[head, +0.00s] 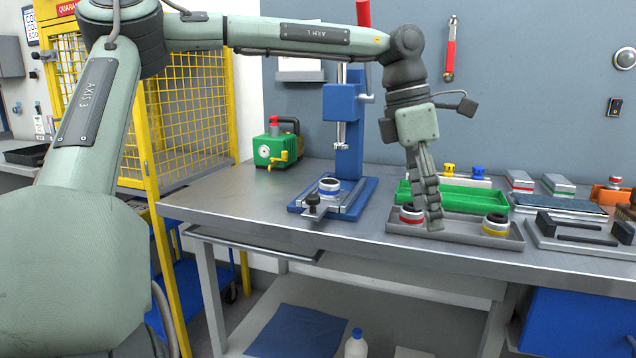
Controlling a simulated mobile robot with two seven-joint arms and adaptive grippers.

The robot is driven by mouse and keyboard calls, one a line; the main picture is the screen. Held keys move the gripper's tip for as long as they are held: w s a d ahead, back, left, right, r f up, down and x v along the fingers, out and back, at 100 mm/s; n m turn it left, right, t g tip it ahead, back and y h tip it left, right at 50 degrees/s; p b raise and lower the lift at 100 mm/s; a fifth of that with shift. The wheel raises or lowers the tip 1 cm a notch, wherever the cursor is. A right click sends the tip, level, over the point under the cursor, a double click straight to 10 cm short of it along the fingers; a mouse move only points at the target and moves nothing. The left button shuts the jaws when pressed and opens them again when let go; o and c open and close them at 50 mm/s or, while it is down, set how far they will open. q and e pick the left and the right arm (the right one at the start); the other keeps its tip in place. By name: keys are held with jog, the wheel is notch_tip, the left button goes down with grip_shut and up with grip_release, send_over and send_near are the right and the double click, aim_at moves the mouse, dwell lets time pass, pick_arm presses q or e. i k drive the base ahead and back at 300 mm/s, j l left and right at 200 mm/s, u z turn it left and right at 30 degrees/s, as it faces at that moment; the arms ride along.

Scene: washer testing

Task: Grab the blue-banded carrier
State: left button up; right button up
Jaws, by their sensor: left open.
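The blue-banded carrier (329,187), a short silver ring with a blue band, sits on the base of the blue press (349,140), under its ram. My left gripper (434,222) is open and points down over the front grey tray (460,236), to the right of the press and apart from the blue-banded carrier. A red-banded carrier (411,214) stands in that tray just left of the fingers, and a yellow-banded carrier (495,225) stands to their right. Whether the fingers touch the red-banded carrier is unclear. My right gripper is not in view.
A green tray (470,196) lies behind the grey tray. A green pump (277,147) stands left of the press. A dark clamp knob (313,200) is in front of the blue-banded carrier.

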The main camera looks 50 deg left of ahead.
aim_at(333, 191)
jog(key=j, duration=0.5)
jog(key=i+j, duration=0.15)
jog(key=j, duration=0.8)
jog(key=i, duration=0.05)
